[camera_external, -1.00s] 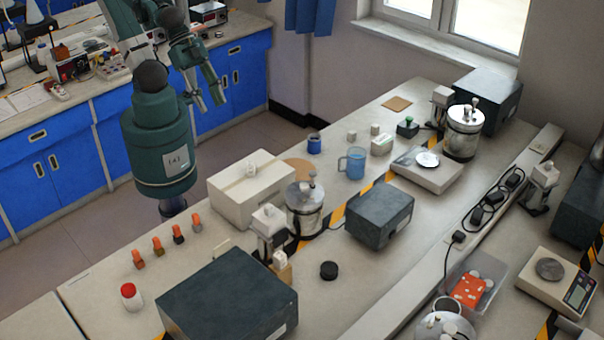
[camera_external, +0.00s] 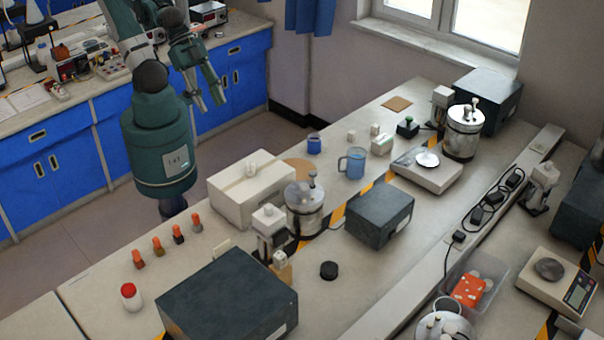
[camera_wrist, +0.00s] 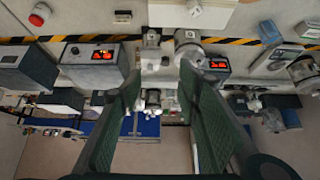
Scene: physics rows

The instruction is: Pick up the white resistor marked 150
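No marking "150" can be read in either view, so I cannot tell which item is the white resistor. Candidates are two small white blocks (camera_external: 351,135) (camera_external: 375,129) towards the back of the bench, near a blue mug. A white block with some green (camera_external: 381,144) lies close by. My gripper (camera_external: 210,98) is in the upper left of the external view, away from the bench and off the floor. Its two fingers are apart with nothing between them. In the wrist view, my gripper (camera_wrist: 160,105) shows green fingers spread wide.
A window (camera_external: 450,20) is behind.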

